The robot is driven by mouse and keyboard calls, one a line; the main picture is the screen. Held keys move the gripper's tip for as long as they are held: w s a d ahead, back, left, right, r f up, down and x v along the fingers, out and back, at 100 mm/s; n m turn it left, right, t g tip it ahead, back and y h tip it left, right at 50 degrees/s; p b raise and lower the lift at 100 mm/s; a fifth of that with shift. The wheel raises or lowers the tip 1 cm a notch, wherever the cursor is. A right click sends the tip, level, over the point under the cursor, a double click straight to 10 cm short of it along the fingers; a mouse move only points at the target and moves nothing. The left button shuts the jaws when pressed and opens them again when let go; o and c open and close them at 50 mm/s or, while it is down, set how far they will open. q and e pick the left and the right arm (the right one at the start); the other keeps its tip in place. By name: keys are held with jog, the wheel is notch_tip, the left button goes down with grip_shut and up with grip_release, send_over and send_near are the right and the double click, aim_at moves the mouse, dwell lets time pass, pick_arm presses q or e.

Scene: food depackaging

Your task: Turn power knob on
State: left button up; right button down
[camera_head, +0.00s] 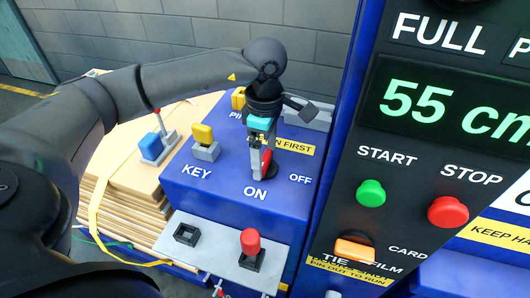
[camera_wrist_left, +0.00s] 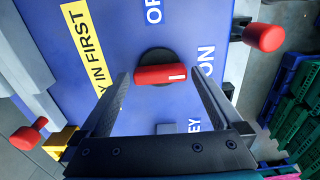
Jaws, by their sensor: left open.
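The red power knob (camera_head: 266,160) sits on a round black base on the blue panel, between the ON and OFF labels. In the left wrist view the red knob (camera_wrist_left: 160,75) lies crosswise, and a white mark is at its end facing the ON label. My left gripper (camera_head: 257,168) is over the knob and partly hides it in the head view. In the left wrist view its open fingers (camera_wrist_left: 160,80) are past the knob's two ends, with gaps on both sides. Whether the fingertips reach knob depth is unclear. My right gripper is not in view.
A yellow key (camera_head: 203,133) stands in a grey block left of the knob. A red-topped handle (camera_head: 250,240) is on the grey plate below. At right, a dark panel carries a green start button (camera_head: 371,193) and a red stop button (camera_head: 448,212).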

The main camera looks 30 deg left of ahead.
aim_at(265, 159)
pick_arm(q)
notch_tip(265, 159, up, 15)
dwell(0.3)
dwell(0.6)
